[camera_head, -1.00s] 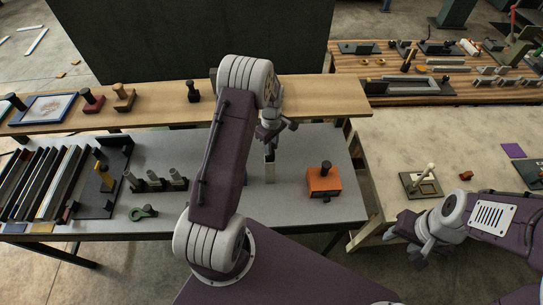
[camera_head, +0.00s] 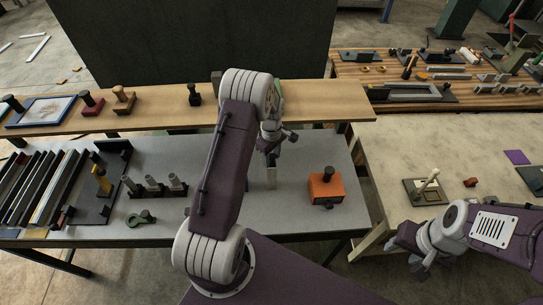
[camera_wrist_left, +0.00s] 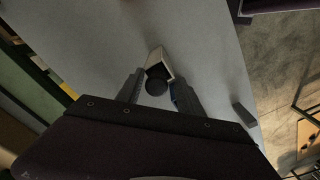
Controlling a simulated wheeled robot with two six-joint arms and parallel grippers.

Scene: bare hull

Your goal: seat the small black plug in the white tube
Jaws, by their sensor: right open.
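How deep the plug sits in the tube is hidden. My right gripper (camera_head: 405,252) is open and empty, off the table's right side.
An orange block (camera_head: 325,188) with a black knob stands right of the tube. Several grey pegs (camera_head: 155,186), a green ring (camera_head: 142,219) and a slotted rack (camera_head: 45,188) are to the left. A wooden shelf (camera_head: 150,113) runs behind. The table in front of the tube is clear.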

